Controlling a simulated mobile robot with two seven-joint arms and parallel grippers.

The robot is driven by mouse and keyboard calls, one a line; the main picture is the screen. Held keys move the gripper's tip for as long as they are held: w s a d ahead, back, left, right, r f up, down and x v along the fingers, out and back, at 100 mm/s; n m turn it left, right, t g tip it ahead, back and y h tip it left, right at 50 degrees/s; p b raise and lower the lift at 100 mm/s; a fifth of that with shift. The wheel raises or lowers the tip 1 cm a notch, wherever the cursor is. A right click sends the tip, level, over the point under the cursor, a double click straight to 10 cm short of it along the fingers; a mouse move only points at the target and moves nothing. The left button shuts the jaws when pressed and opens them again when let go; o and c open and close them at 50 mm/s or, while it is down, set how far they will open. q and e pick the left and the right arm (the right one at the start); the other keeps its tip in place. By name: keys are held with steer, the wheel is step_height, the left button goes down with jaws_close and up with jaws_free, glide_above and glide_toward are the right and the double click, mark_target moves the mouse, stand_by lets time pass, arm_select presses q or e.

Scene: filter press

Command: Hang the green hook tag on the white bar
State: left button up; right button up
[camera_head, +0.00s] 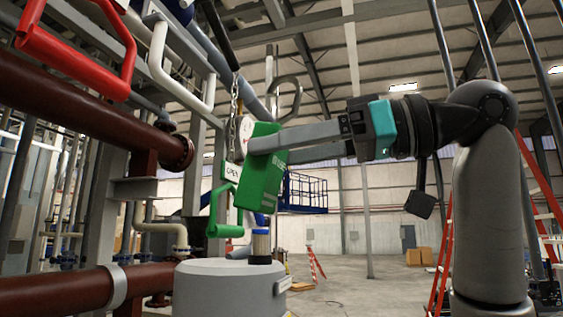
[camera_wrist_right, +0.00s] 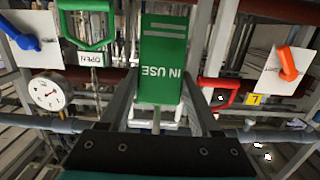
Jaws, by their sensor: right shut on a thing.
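The green hook tag (camera_head: 261,178) is held by my right gripper (camera_head: 256,146), which is shut on its body. Its grey open hook (camera_head: 287,92) points up, above the fingers. In the right wrist view the tag (camera_wrist_right: 162,60) sits between the two fingers and reads "IN USE". The white bar (camera_head: 184,97) is a U-shaped rail at upper left in the head view, left of the hook and apart from it. White tubing that may be this bar (camera_wrist_right: 152,125) shows below the tag in the wrist view. My left gripper is not in view.
A red handle (camera_head: 75,72) stands left of the white bar. A green handle (camera_head: 222,218) with an OPEN sign (camera_head: 232,173) hangs behind the tag. A chain and a gauge are close by. A grey cylinder (camera_head: 228,288) stands below. The hall floor at right is mostly open.

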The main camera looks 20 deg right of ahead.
steer(key=shift+w+a+r+p, duration=0.35)
steer(key=shift+a+r, duration=0.05)
steer(key=shift+a, duration=0.25)
steer(key=r+p+x, duration=0.3)
steer(key=p+x, duration=0.1)
steer(key=x, duration=1)
steer(key=shift+w+p, duration=0.2)
steer(key=shift+p, duration=0.15)
stand_by(0.9)
steer(key=shift+f, duration=0.1)
steer(key=shift+a, duration=0.1)
steer(key=o, duration=1.5)
steer(key=shift+s, duration=0.1)
